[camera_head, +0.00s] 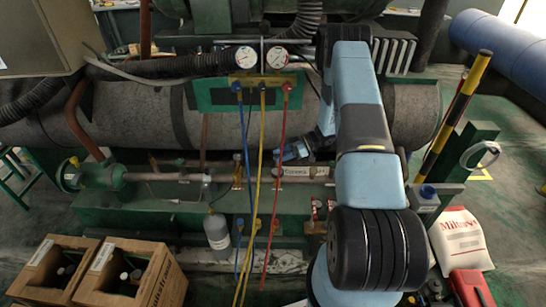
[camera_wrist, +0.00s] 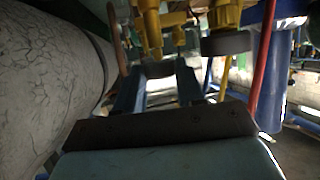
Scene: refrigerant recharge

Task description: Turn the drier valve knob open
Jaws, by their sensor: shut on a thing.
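In the wrist view, a grey round knob (camera_wrist: 159,69) under a yellow valve body (camera_wrist: 150,30) sits between the two blue fingers of my gripper (camera_wrist: 160,76). The gripper is shut on this knob, which I take to be the drier valve knob. The fingers hide its sides, and its turn angle cannot be told. In the head view, my gripper (camera_head: 284,154) is low in front of the big grey cylinder, beside the hoses. The knob is too small or hidden to make out there.
A second grey knob (camera_wrist: 226,44) is close on the right in the wrist view. Blue, yellow and red hoses (camera_head: 283,130) hang from the gauge manifold (camera_head: 262,80) close to my gripper. The large grey cylinder (camera_head: 140,115) is behind. A grey bottle (camera_head: 217,235) stands below left.

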